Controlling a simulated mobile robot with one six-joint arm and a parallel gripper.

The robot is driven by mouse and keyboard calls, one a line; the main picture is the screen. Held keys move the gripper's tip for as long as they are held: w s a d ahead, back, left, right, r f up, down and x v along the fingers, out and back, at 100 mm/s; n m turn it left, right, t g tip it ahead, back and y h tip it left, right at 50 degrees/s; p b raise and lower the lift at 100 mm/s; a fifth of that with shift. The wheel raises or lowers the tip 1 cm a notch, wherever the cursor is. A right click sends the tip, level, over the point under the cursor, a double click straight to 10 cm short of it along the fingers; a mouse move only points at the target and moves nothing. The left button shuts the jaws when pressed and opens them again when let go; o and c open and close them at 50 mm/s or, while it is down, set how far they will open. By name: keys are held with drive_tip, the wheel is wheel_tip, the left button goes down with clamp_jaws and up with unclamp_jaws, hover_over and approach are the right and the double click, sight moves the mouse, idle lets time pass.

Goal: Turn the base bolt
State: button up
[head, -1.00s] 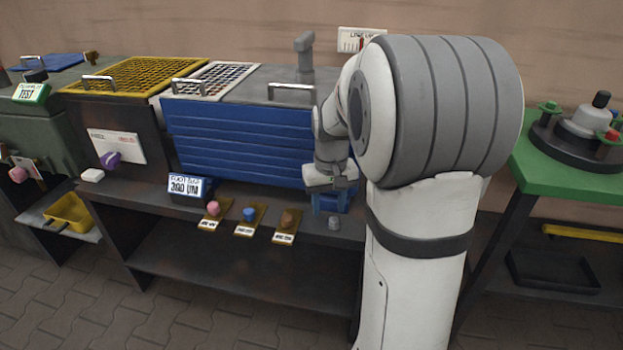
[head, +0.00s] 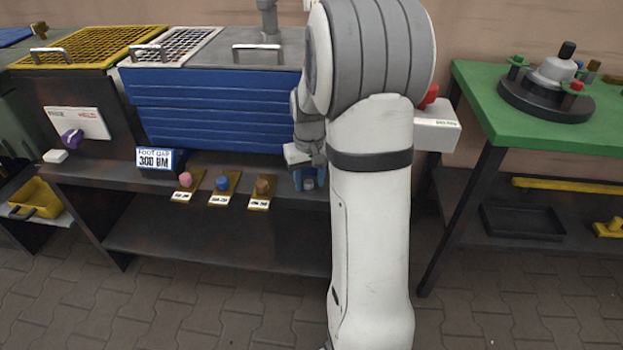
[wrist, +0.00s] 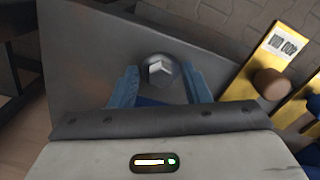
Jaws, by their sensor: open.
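A grey bolt with a hexagonal head on a round flange (wrist: 161,69) stands on the dark bench shelf. It also shows in the head view (head: 308,184), low beside the blue fingers. My gripper (wrist: 156,76) is open, its blue fingers on either side of the bolt in the wrist view. The bolt head lies between the fingertips. Whether a finger touches it, I cannot tell. In the head view my gripper (head: 309,175) is low over the shelf, partly hidden by my arm. A display reading "FOOT GAP 300 UM" (head: 154,159) stands on the shelf.
Pink (head: 185,179), blue (head: 222,183) and brown (head: 263,186) knobs on brass plates line the shelf left of the bolt. A blue ribbed panel (head: 210,110) rises behind. A green table (head: 480,95) stands right, with a round dark fixture (head: 545,97).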

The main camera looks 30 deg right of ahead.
sight(310, 182)
drive_tip(key=shift+c, duration=0.5)
clamp_jaws()
drive_tip(key=shift+r+m+p, duration=0.25)
drive_tip(key=shift+m+p, duration=0.95)
drive_tip(key=m+p, duration=0.1)
drive_tip(key=m, duration=0.2)
drive_tip(key=shift+f, duration=0.2)
drive_tip(key=shift+o, duration=0.5)
unclamp_jaws()
wheel_tip(310, 182, up, 8)
drive_tip(key=p, duration=0.3)
drive_tip(key=shift+f, duration=0.1)
